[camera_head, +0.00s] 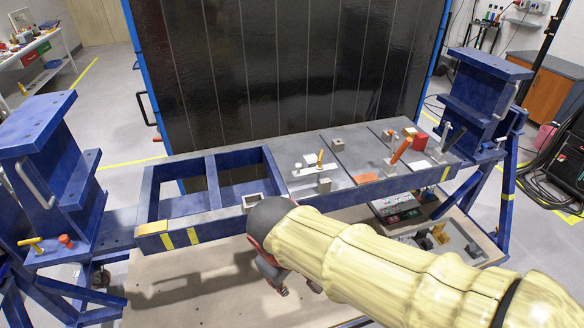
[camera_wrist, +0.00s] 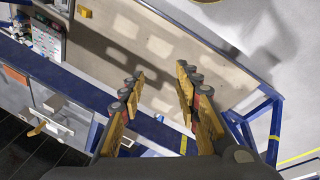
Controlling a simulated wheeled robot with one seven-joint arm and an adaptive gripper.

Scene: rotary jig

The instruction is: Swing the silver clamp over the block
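A flat silver bar (camera_head: 304,172) with an upright yellow handle lies on the grey plate of the blue jig beam; it looks like the silver clamp. The clamp also shows at the lower left of the wrist view (camera_wrist: 58,128). My gripper (camera_wrist: 159,77) is open and empty, its two padded fingers apart. In the head view my gripper (camera_head: 282,285) hangs in front of and below the beam, away from the clamp, partly hidden by my arm.
The blue beam (camera_head: 205,217) has open frames at left and grey plates at right. A grey block (camera_head: 324,185) stands in front of the clamp. A red handle (camera_head: 401,151) and a red block (camera_head: 420,141) stand further right. Blue end posts (camera_head: 45,150) flank the beam.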

